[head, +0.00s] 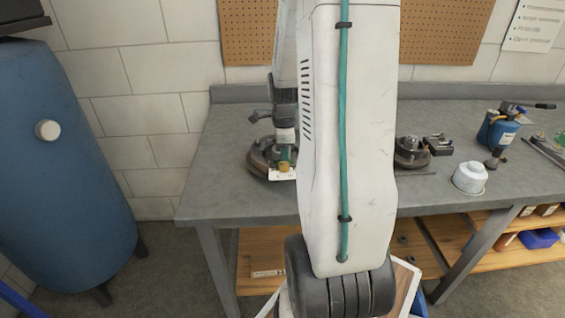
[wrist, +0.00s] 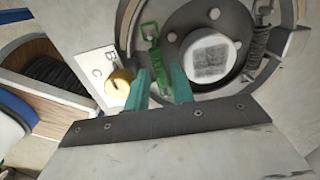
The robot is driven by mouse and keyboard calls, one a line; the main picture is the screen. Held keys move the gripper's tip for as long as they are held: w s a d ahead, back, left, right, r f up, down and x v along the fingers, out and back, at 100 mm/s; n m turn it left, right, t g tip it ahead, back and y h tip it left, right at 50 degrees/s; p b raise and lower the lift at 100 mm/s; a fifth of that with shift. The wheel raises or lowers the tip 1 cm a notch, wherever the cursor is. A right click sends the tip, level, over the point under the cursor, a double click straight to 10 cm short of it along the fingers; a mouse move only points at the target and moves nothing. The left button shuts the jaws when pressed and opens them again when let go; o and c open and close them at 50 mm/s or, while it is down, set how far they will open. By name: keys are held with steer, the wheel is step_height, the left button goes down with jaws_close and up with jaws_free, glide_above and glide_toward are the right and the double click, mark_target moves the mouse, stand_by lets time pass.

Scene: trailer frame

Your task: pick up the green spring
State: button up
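The green spring (wrist: 155,58) shows in the wrist view, lying on a grey round brake assembly (wrist: 218,94) with its hooked end pointing up. My gripper (wrist: 161,72) is open, with its teal fingers on either side of the spring's lower part. A gap shows between each finger and the spring; how far above it the fingers are I cannot tell. In the head view my gripper (head: 286,151) is over the brake assembly (head: 262,158) on the workbench. The spring cannot be made out there.
A yellow knob-like part (wrist: 119,82) and a white lettered card (wrist: 98,72) are just left of the fingers. A grey coil spring (wrist: 259,45) is on the right. On the workbench (head: 235,205) stand a white pot (head: 469,178) and a blue torch canister (head: 497,132).

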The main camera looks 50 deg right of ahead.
steer(key=shift+f, duration=0.1)
steer(key=shift+c, duration=0.2)
jaws_close()
steer(key=shift+r, duration=0.45)
steer(key=r, duration=0.1)
steer(key=s+r, duration=0.1)
steer(key=r, duration=0.1)
steer(key=shift+a, duration=0.15)
steer(key=s+a+r, duration=0.2)
steer(key=s, duration=0.5)
steer(key=s+a+r, duration=0.2)
steer(key=s, duration=0.5)
steer(key=shift+s, duration=0.2)
